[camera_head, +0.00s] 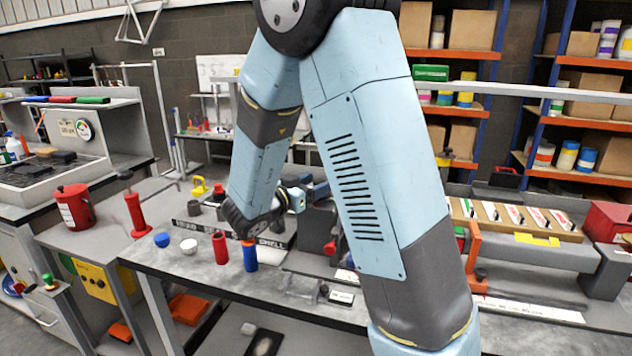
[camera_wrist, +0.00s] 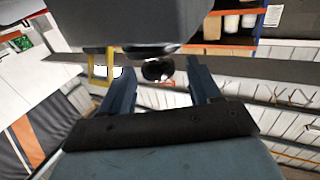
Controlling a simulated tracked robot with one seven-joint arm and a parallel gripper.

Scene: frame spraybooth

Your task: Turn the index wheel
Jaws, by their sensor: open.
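In the wrist view, my gripper (camera_wrist: 158,68) shows two dark blue-grey fingers spread apart. A dark, round, shiny knob-like part (camera_wrist: 157,70) shows between them; I cannot tell whether it belongs to the index wheel, or how far beyond the fingers it is. In the head view, my arm reaches down over the middle of the bench, and my gripper (camera_head: 300,197) is small and partly hidden by the arm. A dark fixture with a red part (camera_head: 331,247) stands just right of and below it. No index wheel is clearly identifiable; my arm hides part of the bench.
An orange upright (camera_head: 474,258) stands at right. A red pot (camera_head: 74,207) sits on the left bench.

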